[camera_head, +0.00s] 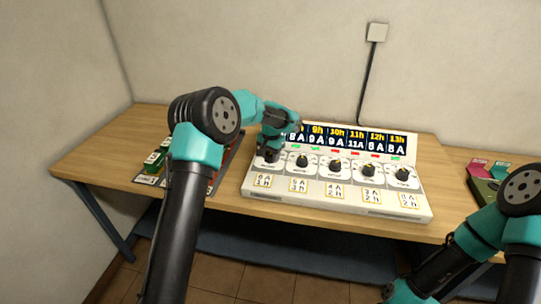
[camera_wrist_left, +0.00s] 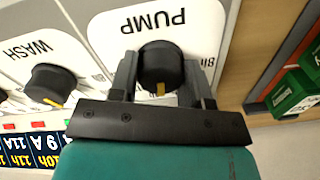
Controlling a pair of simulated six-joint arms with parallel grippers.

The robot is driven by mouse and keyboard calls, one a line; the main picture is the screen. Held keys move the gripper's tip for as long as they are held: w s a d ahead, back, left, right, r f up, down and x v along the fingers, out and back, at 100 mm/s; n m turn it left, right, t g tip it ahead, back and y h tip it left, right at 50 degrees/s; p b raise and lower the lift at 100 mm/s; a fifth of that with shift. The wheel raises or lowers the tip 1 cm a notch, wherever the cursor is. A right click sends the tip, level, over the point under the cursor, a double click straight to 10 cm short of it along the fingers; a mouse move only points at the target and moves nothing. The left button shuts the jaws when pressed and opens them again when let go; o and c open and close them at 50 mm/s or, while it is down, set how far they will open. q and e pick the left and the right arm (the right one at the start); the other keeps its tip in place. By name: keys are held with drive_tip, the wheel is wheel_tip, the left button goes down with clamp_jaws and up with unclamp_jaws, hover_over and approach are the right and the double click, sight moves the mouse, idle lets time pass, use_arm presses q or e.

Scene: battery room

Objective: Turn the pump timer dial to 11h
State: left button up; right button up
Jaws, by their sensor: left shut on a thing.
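The pump dial is a black knob with a yellow pointer mark; it shows in the left wrist view (camera_wrist_left: 160,62) under an upside-down PUMP label. The mark points down in that view, towards my wrist. My left gripper (camera_head: 268,156) is at the leftmost dial of the white control panel (camera_head: 330,203). In the left wrist view its two fingers (camera_wrist_left: 162,72) stand on either side of the pump dial, shut on it. An 8h label is beside the right finger; the other scale marks are mostly hidden. My right gripper (camera_head: 398,294) is low at the bottom edge, its fingers unclear.
A display board (camera_head: 350,141) with hours and amps stands behind the dials. The wash dial (camera_wrist_left: 50,82) is beside the pump dial. Several other dials and number cards line the panel. Green blocks (camera_head: 155,160) lie left on the wooden table (camera_head: 100,158).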

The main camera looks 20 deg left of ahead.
use_arm(q)
drive_tip(key=shift+m, duration=0.6)
drive_tip(key=o, duration=0.9)
drive_tip(key=shift+r, duration=0.1)
drive_tip(key=r, duration=1.7)
drive_tip(key=shift+d+r, duration=0.15)
drive_tip(key=shift+d, duration=0.1)
